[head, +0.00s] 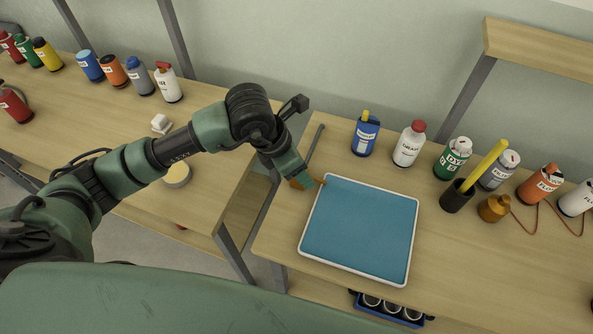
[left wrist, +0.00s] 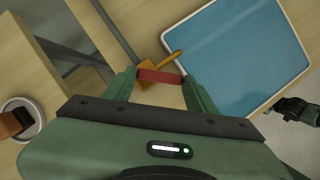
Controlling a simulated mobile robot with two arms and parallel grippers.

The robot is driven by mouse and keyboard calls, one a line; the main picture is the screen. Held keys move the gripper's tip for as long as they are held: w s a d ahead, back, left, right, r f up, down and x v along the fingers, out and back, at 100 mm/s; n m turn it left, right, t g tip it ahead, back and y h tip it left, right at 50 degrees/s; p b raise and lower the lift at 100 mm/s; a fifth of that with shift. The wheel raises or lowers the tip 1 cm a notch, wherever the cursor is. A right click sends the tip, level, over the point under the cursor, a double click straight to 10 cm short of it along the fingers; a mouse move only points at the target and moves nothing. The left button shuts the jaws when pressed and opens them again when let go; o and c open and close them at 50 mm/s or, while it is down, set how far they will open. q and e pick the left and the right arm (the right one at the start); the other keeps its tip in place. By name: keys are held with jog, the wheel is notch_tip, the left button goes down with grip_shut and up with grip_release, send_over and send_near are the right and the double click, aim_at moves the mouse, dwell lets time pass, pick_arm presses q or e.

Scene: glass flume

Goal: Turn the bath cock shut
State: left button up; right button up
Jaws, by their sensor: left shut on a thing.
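The bath cock (head: 297,184) is a small brass-coloured body with a short spout at the left edge of the blue bath, fed by a grey pipe (head: 316,143). In the left wrist view the cock (left wrist: 147,70) shows its spout (left wrist: 173,54) pointing over the bath rim. Its red lever (left wrist: 160,77) lies between my left fingertips. My left gripper (head: 302,178) is shut on this lever and hides most of it in the head view. The bath (head: 352,269) is a white-rimmed tray with a flat blue surface. I cannot tell whether water runs.
Several bottles stand behind and right of the bath, among them a blue one (head: 365,136) and a white one (head: 409,146). A dark cup (head: 457,197) holds a yellow stick. A gap separates this bench from the left one. Bench at the bath's front right is clear.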

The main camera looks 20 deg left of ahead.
pick_arm(q)
jog(key=n+b, duration=0.1)
jog(key=n+y+b, duration=0.1)
jog(key=n, duration=0.1)
jog(key=d+n+t+b, duration=0.1)
jog(key=shift+w+n, duration=0.25)
jog(key=shift+n, duration=0.05)
jog(key=shift+w+d+r+n+t+y+b, duration=0.15)
jog(key=shift+n+y+b, duration=0.35)
jog(key=shift+n, duration=0.5)
jog(key=shift+w+d+f+n+t+y+b, duration=0.15)
jog(key=shift+n+y+b, duration=0.35)
jog(key=shift+n, duration=0.5)
jog(key=shift+a+r, duration=0.15)
jog(key=o, duration=1.4)
jog(key=shift+c, duration=0.2)
